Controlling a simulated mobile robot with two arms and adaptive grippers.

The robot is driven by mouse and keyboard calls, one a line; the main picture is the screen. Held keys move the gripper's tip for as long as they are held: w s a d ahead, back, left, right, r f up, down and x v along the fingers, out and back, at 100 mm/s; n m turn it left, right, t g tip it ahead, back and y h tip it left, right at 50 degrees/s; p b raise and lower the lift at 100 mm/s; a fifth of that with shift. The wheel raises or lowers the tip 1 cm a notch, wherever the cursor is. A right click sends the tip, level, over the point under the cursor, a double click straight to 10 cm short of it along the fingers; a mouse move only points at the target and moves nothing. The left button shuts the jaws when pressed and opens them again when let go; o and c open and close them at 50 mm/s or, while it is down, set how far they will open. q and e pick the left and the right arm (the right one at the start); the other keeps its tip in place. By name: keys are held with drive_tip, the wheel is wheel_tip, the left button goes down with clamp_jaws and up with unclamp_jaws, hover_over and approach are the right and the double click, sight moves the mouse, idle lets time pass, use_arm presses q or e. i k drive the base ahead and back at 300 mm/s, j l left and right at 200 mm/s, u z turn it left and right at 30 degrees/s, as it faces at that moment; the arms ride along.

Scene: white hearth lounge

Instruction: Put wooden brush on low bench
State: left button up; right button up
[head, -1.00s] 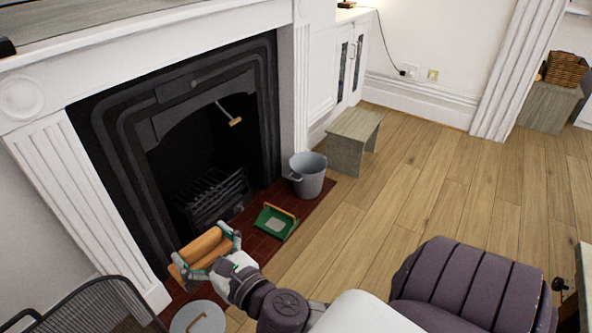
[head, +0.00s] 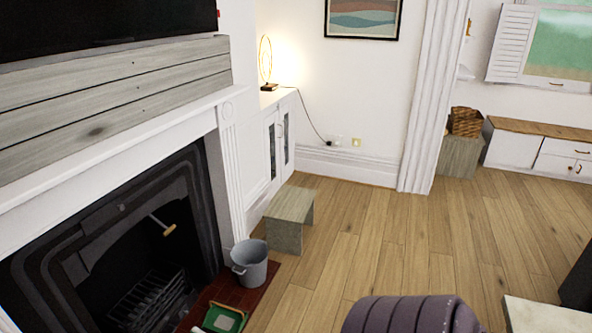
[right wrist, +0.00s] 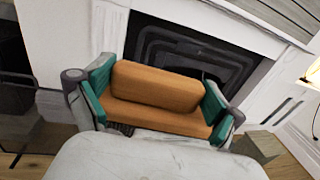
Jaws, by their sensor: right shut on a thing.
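The wooden brush (right wrist: 155,82), an orange-brown block with a rounded upper part, fills the middle of the right wrist view. My right gripper (right wrist: 157,98) is shut on it, with a green pad at each end. Neither gripper shows in the head view. The low bench (head: 290,206), a plain grey-brown wooden one, stands on the floor right of the fireplace in the head view. Its visible top is bare. It appears to show also at the lower right of the right wrist view (right wrist: 262,146), beyond the gripper and apart from the brush.
A grey bucket (head: 250,266) stands on the red hearth in front of the bench, beside a green dustpan-like tray (head: 222,318). A purple padded seat (head: 412,315) is at the bottom. Wooden floor (head: 350,225) right of the bench is clear. A basket (head: 466,121) sits on another wooden stand.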

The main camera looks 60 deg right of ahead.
sight(285, 213)
drive_tip(key=i+l, duration=0.15)
drive_tip(key=l, duration=0.25)
drive_tip(key=i+l+z, duration=0.1)
drive_tip(key=l, duration=0.3)
drive_tip(key=i+l, duration=0.15)
drive_tip(key=l, duration=0.25)
drive_tip(key=i+l+z, duration=0.1)
drive_tip(key=l, duration=0.3)
drive_tip(key=i+l, duration=0.2)
drive_tip(key=l, duration=0.2)
drive_tip(key=i+l+z, duration=0.1)
drive_tip(key=l, duration=0.3)
drive_tip(key=i+l, duration=0.25)
drive_tip(key=l+z, duration=0.05)
drive_tip(key=l, duration=0.05)
